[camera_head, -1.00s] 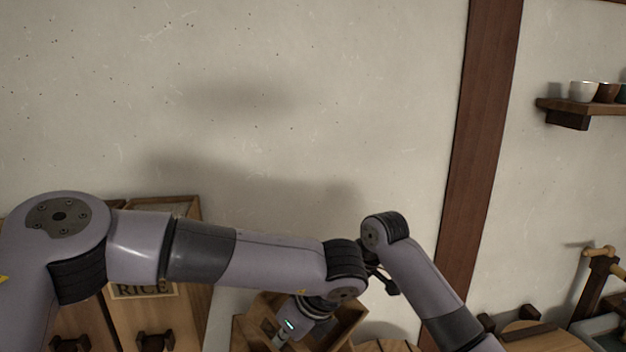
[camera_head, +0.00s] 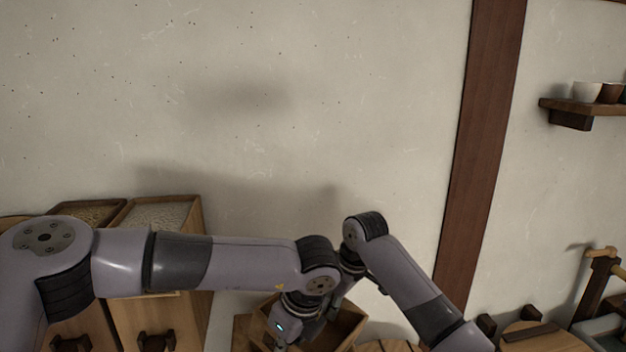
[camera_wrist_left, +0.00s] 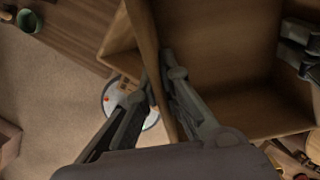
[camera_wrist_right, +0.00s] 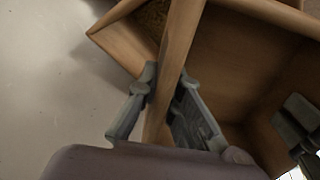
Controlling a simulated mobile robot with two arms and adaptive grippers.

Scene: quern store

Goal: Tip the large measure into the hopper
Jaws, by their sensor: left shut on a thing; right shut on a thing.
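A wooden box, which I take for the large measure (camera_head: 347,325), is low in the middle of the head view, partly behind my arms. My left gripper (camera_wrist_left: 165,90) is shut on one of its walls, with a finger on each side. My right gripper (camera_wrist_right: 162,92) is shut on another wall; it also shows in the head view (camera_head: 340,297). The visible inside of the box looks bare in the left wrist view (camera_wrist_left: 225,60) and the right wrist view (camera_wrist_right: 235,60). I cannot make out the hopper for certain.
Two wooden bins with grain, one pale (camera_head: 158,214) and one brown (camera_head: 88,214), stand at left against the wall. A shelf (camera_head: 590,107) with cups is at upper right. A round wooden lid (camera_head: 545,341) lies at lower right. A green cup (camera_wrist_left: 29,20) shows in the left wrist view.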

